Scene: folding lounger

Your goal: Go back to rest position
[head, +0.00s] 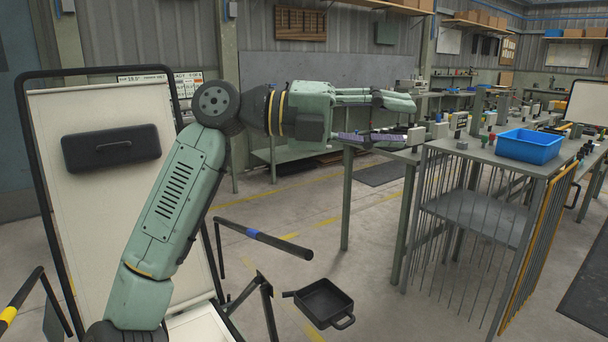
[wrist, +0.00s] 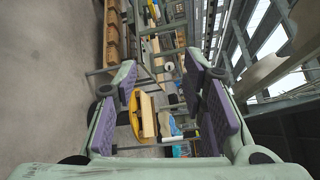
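My gripper (head: 408,120) is raised and reaches to the right from my arm in the head view. Its fingers are apart. In the wrist view my gripper (wrist: 162,72) shows two purple-padded fingers with a wide gap and nothing held between them. The folding lounger (head: 105,205) stands at the left of the head view, partly behind my arm. It has a pale back panel, a dark frame and a black head pillow (head: 110,148). My gripper is to the right of the lounger and apart from it.
A dark armrest bar (head: 264,238) and a black tray with a handle (head: 325,302) are low near the lounger. A workbench (head: 465,150) with a blue bin (head: 529,146) and small parts stands at right; its edge appears close to my gripper. Open floor (head: 365,240) lies between.

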